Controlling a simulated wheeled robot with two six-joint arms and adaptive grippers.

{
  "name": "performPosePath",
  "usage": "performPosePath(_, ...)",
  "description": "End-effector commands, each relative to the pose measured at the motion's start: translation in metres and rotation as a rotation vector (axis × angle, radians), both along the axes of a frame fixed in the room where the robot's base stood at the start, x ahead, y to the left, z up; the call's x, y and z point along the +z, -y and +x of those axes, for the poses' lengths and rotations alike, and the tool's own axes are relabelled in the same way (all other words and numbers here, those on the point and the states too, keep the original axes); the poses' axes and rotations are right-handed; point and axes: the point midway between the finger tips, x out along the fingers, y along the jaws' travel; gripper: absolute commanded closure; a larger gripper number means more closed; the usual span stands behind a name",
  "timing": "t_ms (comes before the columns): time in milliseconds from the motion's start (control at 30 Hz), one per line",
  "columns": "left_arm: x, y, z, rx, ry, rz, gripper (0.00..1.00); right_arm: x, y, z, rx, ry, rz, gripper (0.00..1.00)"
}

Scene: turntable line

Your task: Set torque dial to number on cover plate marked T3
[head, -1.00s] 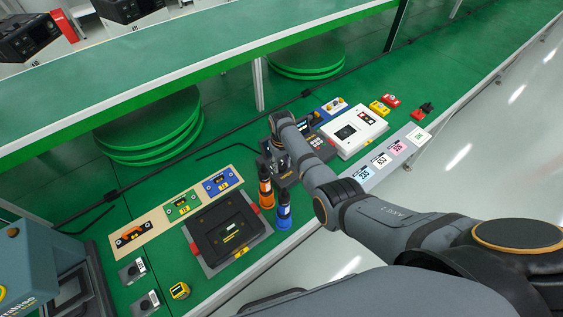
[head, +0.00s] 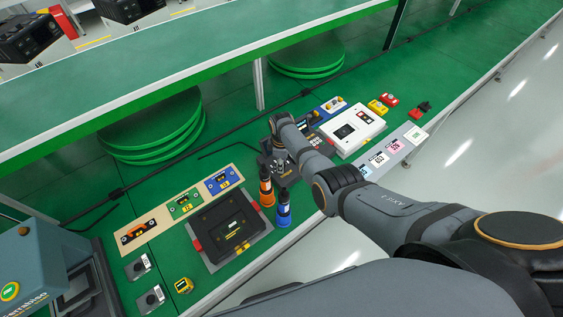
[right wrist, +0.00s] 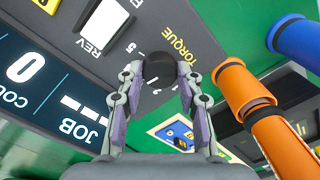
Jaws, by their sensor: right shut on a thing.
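In the right wrist view the dark round torque dial (right wrist: 160,68) sits on a grey panel beside the printed word TORQUE. My right gripper (right wrist: 158,78) is shut on the dial, with a finger on either side. The dial's pointer is hidden, so its setting cannot be told. In the head view my right arm hides most of the dial unit (head: 272,160). Orange (head: 135,233), green (head: 184,204) and blue (head: 222,181) plates lie on a beige board; their markings are too small to read. My left gripper is not in view.
Orange (head: 266,192) and blue (head: 284,209) tools stand close to the dial unit. A black case (head: 230,228) lies in front of the board. A white box (head: 353,131) and a strip of number cards (head: 394,146) are to the right.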

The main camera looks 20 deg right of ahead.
Motion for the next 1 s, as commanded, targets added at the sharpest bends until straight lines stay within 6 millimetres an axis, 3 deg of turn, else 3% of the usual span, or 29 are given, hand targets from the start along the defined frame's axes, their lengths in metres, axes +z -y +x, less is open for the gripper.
performPosePath(367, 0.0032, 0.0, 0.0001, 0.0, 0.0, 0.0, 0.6, 0.0011, -0.0006, 0.0011, 0.155, 0.003, 0.002, 0.96)
performPosePath(933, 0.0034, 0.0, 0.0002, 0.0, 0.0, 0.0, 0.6, 0.0009, -0.0008, 0.0011, 0.18, 0.003, 0.002, 0.96)
performPosePath(967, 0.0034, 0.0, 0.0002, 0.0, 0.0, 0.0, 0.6, 0.0009, -0.0008, 0.0011, 0.18, 0.003, 0.002, 0.6)
performPosePath(1000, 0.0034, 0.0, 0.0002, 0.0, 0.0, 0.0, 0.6, 0.0008, -0.0007, 0.001, 0.18, 0.003, 0.002, 0.55)
